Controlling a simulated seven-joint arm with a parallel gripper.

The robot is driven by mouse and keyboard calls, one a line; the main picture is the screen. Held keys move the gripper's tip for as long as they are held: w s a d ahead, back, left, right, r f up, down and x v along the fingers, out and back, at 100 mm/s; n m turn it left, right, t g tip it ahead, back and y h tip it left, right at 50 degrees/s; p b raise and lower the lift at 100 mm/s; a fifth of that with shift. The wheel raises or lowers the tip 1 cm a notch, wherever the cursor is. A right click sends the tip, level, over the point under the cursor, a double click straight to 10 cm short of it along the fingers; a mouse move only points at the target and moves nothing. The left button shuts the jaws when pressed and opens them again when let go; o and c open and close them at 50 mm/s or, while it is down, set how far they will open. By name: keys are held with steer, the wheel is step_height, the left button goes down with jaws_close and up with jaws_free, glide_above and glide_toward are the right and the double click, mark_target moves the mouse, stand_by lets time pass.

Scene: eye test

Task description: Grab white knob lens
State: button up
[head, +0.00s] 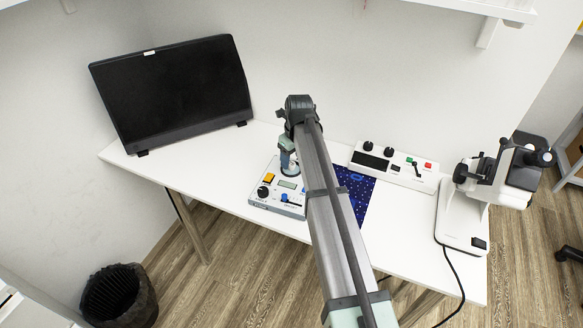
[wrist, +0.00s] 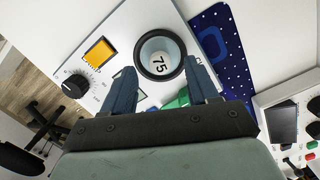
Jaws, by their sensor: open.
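In the wrist view my gripper (wrist: 161,68) is open, with one blue finger on either side of the ring. The fingertips reach alongside its lower half in the picture; whether they are level with it or above it I cannot tell. In the head view my gripper (head: 289,161) points down over the box, and my arm hides part of the box.
The box also carries an orange button (wrist: 99,53) and a black knob (wrist: 75,86). A blue dotted mat (head: 358,190) lies right of it. Beyond are a second control panel (head: 395,167), a white microscope-like device (head: 461,215) and a monitor (head: 175,90). The white table (head: 225,165) is clear at left.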

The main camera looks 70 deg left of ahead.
step_height(320, 180, down, 2)
steer(key=shift+s+a+f, duration=0.1)
steer(key=shift+a+f, duration=0.05)
steer(key=shift+f, duration=0.05)
jaws_close()
stand_by(0.4)
steer(key=shift+r, duration=0.1)
